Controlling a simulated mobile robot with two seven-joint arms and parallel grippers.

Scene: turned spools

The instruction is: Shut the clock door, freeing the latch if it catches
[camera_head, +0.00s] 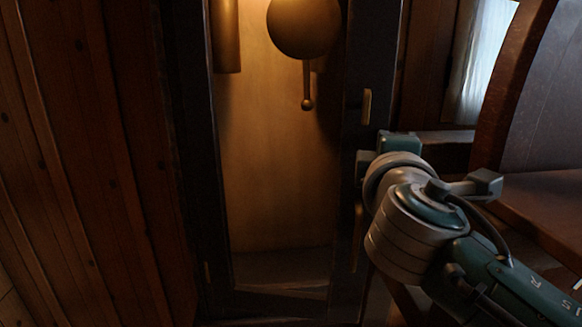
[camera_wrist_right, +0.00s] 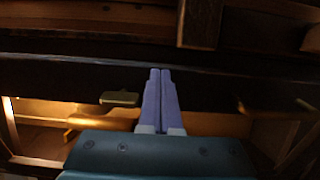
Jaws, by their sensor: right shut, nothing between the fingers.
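The clock door (camera_head: 345,200) is a dark frame around a warm-lit case in the head view. It looks shut or nearly shut; I cannot tell if a gap remains. A brass latch piece (camera_head: 366,106) stands upright on the right side of the frame. A brass tab (camera_wrist_right: 119,98) shows left of my fingers in the wrist view; I cannot tell which fitting it is. My right gripper (camera_wrist_right: 160,74) is shut and empty, its fingertips against or just short of a dark wooden bar. In the head view its fingers are mostly hidden by my wrist. My left gripper is out of view.
Inside the case hang a round pendulum bob (camera_head: 303,27) and a brass cylinder (camera_head: 225,36). A longer brass strip (camera_head: 356,236) is lower on the right frame. A plank wall (camera_head: 80,170) stands left. Brown wooden furniture (camera_head: 535,120) crowds my arm at right.

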